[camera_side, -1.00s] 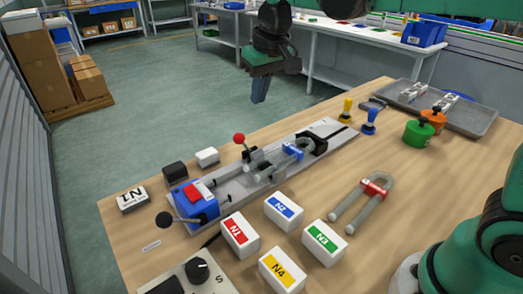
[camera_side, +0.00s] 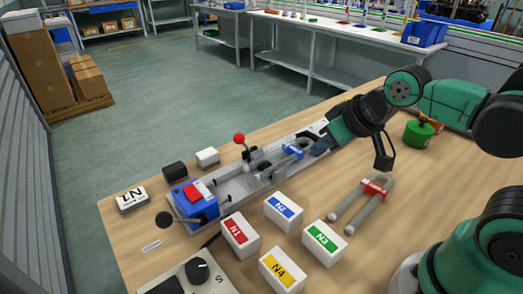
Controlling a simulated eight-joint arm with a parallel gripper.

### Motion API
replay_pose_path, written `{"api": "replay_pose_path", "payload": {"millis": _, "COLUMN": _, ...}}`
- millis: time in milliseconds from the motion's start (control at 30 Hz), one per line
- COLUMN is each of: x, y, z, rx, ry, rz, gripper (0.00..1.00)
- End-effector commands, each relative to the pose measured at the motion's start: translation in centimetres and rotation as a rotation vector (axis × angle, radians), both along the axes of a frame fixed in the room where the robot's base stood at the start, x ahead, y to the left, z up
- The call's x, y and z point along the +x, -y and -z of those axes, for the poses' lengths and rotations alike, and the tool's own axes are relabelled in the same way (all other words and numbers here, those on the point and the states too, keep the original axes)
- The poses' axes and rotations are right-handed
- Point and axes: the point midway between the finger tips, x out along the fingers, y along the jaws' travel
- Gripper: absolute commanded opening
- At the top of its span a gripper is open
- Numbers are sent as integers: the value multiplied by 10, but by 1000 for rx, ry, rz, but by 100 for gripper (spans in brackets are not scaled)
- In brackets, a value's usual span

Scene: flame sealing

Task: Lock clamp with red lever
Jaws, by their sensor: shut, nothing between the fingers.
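The red lever (camera_side: 239,139) stands upright, its round red knob above the clamp (camera_side: 252,157) on the grey rail fixture. A glass tube with a blue band (camera_side: 292,152) lies along the fixture beside the clamp. My gripper (camera_side: 320,146) is shut and empty. It points down and left at the fixture's far right end, beyond the blue band and well right of the red lever. Its fingers cover the black block there, and I cannot tell whether they touch it.
A blue unit with a red top (camera_side: 196,194) and black-knobbed handle stands at the fixture's left end. Boxes N1 (camera_side: 240,234), N2 (camera_side: 284,212), N3 (camera_side: 324,242) and N4 (camera_side: 281,271) stand in front.

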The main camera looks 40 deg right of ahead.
Motion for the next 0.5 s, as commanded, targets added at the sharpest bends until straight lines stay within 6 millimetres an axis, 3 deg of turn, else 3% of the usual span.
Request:
{"api": "replay_pose_path", "payload": {"millis": 100, "x": 0, "y": 0, "z": 0, "rx": 0, "ry": -1, "rz": 0, "gripper": 0}}
{"api": "replay_pose_path", "payload": {"millis": 333, "x": 14, "y": -2, "z": -8, "rx": -16, "ry": -18, "rz": -17, "gripper": 64}}
{"api": "replay_pose_path", "payload": {"millis": 500, "x": 53, "y": -8, "z": -18, "rx": -61, "ry": -66, "rz": -59, "gripper": 64}}
